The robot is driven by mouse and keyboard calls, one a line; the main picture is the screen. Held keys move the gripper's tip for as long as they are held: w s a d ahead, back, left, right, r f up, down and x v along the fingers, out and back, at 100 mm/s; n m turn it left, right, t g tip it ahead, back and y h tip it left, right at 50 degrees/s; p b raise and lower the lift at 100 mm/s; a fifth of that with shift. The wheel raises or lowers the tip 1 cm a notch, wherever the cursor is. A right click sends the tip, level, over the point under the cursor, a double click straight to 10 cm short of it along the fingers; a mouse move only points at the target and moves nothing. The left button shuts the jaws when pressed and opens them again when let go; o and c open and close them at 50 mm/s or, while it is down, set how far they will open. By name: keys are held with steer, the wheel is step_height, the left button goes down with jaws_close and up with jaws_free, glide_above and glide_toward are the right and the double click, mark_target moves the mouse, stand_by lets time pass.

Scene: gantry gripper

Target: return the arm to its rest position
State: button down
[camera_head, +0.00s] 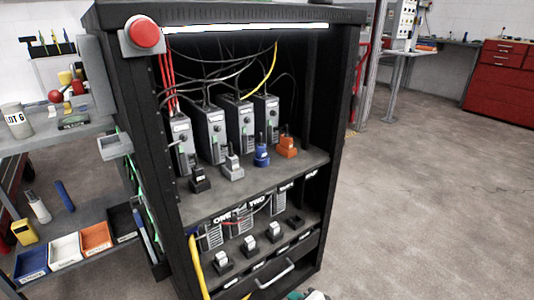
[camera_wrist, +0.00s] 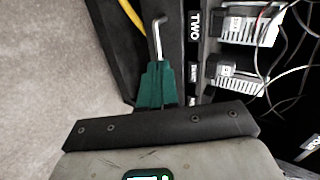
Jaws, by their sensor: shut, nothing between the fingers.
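My gripper (camera_wrist: 157,66) shows in the wrist view as green tapered fingers pressed together, with nothing between them. They point up the picture from a dark crossbar. A silver drawer handle (camera_wrist: 158,38) shows just past the fingertips, partly hidden by them; I cannot tell whether they touch. In the head view only a small green and grey part of my gripper (camera_head: 308,295) shows at the bottom edge, in front of the black cabinet (camera_head: 325,215). The handle is also there (camera_head: 275,275), on the cabinet's lower drawer. The rest of my arm is out of view.
The cabinet holds several grey modules (camera_head: 212,133) and coloured plugs, with loose wires above. A yellow cable (camera_head: 196,265) hangs down its front left. A shelf unit with small bins (camera_head: 65,250) stands at left. The floor (camera_head: 430,200) at right is clear.

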steer(key=s+d+f+n+g+h, duration=0.1)
steer(key=s+d+n+g+h, duration=0.2)
steer(key=s, duration=0.6)
steer(key=s+d+n+g, duration=0.1)
steer(key=s+d+n, duration=0.2)
steer(key=s+d, duration=0.45)
steer(key=s+d+r+n+g+h, duration=0.1)
steer(key=s+d+r, duration=0.2)
steer(key=s, duration=0.4)
steer(key=s+d+r+n+g+h, duration=0.1)
steer(key=s+d+r+g+h, duration=0.1)
steer(key=s, duration=0.5)
steer(key=s+d+r+n+g+h, duration=0.1)
steer(key=s+d+r+n, duration=0.15)
steer(key=s, duration=0.55)
step_height(320, 180, up, 28)
steer(key=w+p, duration=0.1)
steer(key=p, duration=2.8)
steer(key=shift+m, duration=0.45)
